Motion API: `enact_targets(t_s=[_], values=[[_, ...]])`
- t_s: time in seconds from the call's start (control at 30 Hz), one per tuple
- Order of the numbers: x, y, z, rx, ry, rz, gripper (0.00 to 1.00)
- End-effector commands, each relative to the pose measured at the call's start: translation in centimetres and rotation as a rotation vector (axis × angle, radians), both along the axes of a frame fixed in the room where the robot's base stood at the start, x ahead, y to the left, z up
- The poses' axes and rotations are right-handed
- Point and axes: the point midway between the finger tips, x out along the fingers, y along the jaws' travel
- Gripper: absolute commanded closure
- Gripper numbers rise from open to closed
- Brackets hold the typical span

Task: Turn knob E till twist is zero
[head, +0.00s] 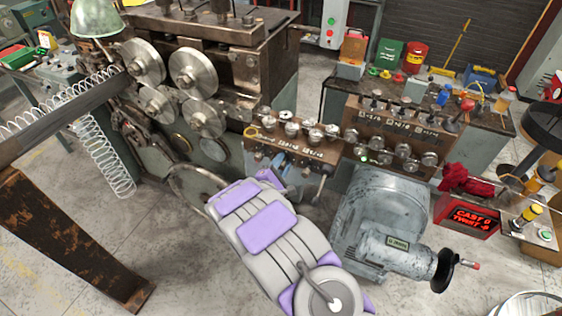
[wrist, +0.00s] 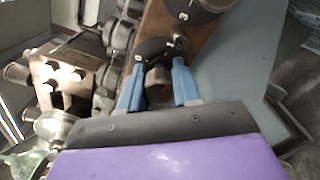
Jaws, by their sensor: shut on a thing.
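My gripper (wrist: 157,88) has its blue fingers closed on the two sides of a dark knob (wrist: 157,74) with a metal part, on a brown panel. I cannot read a letter on this knob. In the head view my gripper (head: 280,168) is at the lower front of the left knob panel (head: 300,146), and the held knob is mostly hidden there. A red-lit display (head: 469,218) reads CAST 0 on top and TWIST with a small figure below, which I cannot read surely.
A second knob panel (head: 400,124) stands right of the first. A grey motor housing with a handwheel (head: 445,270) is just right of my arm. The coiling machine with rollers (head: 194,72) stands at left, with a long wire spring (head: 105,165) hanging there. Open floor lies lower left.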

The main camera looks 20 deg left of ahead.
Motion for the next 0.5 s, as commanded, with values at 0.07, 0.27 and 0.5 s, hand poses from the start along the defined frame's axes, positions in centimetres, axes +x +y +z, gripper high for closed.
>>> enact_targets(t_s=[0.07, 0.27, 0.5], values=[[-0.05, -0.21, 0.11, 0.055, 0.001, -0.005, 0.99], [-0.11, -0.23, -0.01, 0.234, -0.012, -0.004, 0.99], [-0.08, -0.27, -0.14, 0.464, -0.029, -0.005, 0.99]])
